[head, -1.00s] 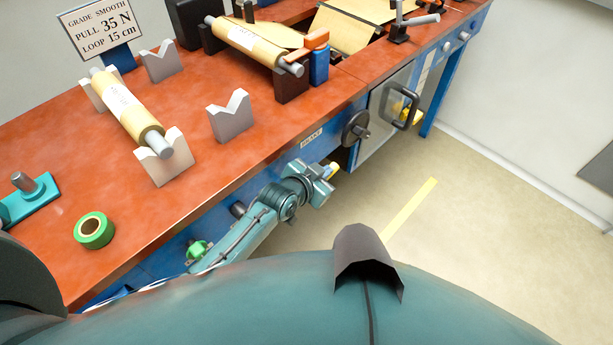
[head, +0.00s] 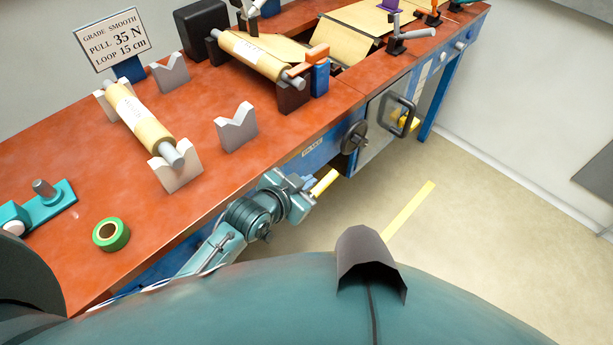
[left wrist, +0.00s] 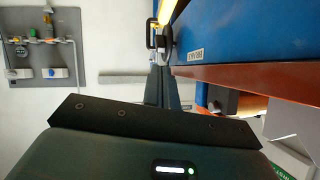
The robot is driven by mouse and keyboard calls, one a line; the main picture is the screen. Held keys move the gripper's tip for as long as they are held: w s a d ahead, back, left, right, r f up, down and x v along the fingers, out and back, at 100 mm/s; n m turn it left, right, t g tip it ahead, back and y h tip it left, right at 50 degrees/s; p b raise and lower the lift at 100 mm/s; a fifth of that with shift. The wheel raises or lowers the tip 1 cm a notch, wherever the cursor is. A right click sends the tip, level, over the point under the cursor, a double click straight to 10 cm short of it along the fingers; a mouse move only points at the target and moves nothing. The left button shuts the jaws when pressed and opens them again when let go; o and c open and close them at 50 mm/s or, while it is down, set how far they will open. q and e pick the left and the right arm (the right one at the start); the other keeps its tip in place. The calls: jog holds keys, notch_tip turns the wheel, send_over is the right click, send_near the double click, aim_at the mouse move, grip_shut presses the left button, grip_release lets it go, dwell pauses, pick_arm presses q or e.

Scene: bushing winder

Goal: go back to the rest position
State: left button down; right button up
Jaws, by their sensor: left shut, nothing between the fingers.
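My left gripper (head: 308,192) is beyond the front edge of the orange-topped bench (head: 70,160), beside its blue front panel. Its arm comes up from the lower left in the head view. In the left wrist view its dark fingers (left wrist: 162,87) are together with nothing seen between them, and the bench's blue side is close to their right. My right gripper is in neither view.
A paper roll (head: 140,118) lies on grey V-blocks (head: 178,168). An empty V-block (head: 236,128), green tape (head: 111,235) and a teal fixture (head: 45,205) stand nearby. A black handwheel (head: 354,138) sticks out at the front.

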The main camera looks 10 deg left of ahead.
pick_arm(q)
jog(key=shift+s+a+r, duration=0.1)
jog(key=shift+s, duration=0.1)
jog(key=s+a+f+n+y, duration=0.1)
jog(key=s+a+f+n, duration=0.1)
jog(key=s, duration=0.6)
jog(key=s+a+f+n+g+y, duration=0.1)
jog(key=s+a+f+n, duration=0.2)
jog(key=s, duration=0.6)
jog(key=a+f, duration=0.2)
jog(key=a, duration=0.1)
jog(key=shift+s+f+y, duration=0.15)
jog(key=shift+f+y, duration=0.15)
jog(key=shift+y, duration=0.1)
jog(key=shift+a, duration=0.1)
